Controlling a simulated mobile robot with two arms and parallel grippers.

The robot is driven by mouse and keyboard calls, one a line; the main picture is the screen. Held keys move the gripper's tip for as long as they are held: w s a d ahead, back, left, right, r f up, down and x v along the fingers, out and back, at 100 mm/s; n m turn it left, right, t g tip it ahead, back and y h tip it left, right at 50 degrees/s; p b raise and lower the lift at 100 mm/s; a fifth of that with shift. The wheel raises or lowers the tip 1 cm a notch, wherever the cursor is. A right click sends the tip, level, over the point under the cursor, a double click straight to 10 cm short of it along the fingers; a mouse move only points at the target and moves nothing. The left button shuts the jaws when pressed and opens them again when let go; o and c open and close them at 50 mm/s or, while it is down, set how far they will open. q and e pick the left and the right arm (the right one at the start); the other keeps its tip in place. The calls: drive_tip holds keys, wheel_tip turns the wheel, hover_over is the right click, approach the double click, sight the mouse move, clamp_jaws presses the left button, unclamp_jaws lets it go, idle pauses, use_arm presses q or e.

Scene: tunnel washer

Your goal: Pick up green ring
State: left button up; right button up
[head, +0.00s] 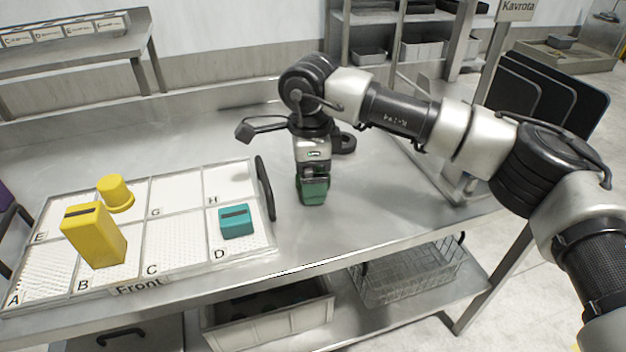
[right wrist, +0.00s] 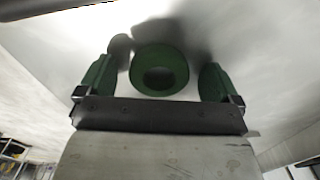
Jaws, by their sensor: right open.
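The green ring (right wrist: 160,70) shows in the right wrist view on the pale steel surface, with its dark hole facing the camera. My right gripper (right wrist: 156,74) is open, with one green finger on each side of the ring and a visible gap to each. In the head view my right gripper (head: 313,192) points down over the steel table, just right of the tray. The ring cannot be told apart from the green fingers there. My left gripper is not in view.
A lettered tray (head: 190,267) lies on the steel table (head: 390,205). It holds a yellow block (head: 95,236), a yellow knobbed piece (head: 116,194) and a teal block (head: 236,221). Its black handle (head: 265,188) stands close to the gripper. Table right of the gripper is clear.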

drive_tip(key=c, duration=1)
drive_tip(key=shift+r, duration=0.15)
use_arm(q)
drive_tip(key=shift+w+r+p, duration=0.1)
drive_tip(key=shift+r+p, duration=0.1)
drive_tip(key=shift+p, duration=0.7)
use_arm(e)
drive_tip(key=shift+r, duration=4.9)
